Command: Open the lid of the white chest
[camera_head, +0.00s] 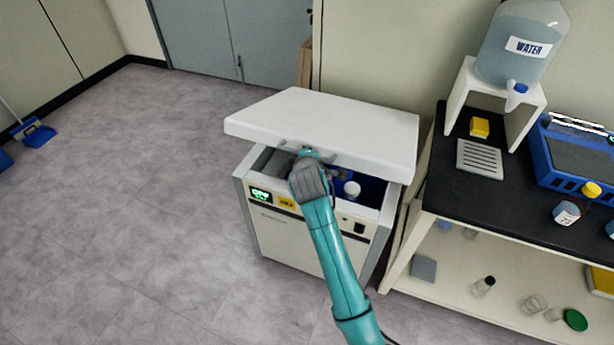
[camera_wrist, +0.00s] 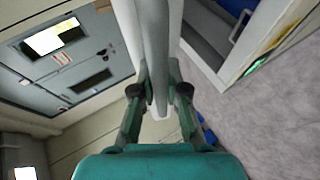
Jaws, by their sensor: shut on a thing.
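The white chest (camera_head: 290,236) stands on the floor beside the black-topped bench. Its white lid (camera_head: 330,125) is raised at the front and tilted, with a gap between it and the body. Through the gap I see the blue interior (camera_head: 371,188) and a small white-topped item (camera_head: 352,189). My gripper (camera_head: 308,155) is at the middle of the lid's front edge, and my arm hides part of the chest front. In the wrist view my gripper (camera_wrist: 159,100) has its fingers on both sides of the lid's edge (camera_wrist: 157,60), shut on it.
The bench (camera_head: 455,185) stands close on the right, with a water container (camera_head: 520,45) and a blue device (camera_head: 575,160) on top. Its lower shelf (camera_head: 465,270) holds several small items. A wall is behind the chest.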

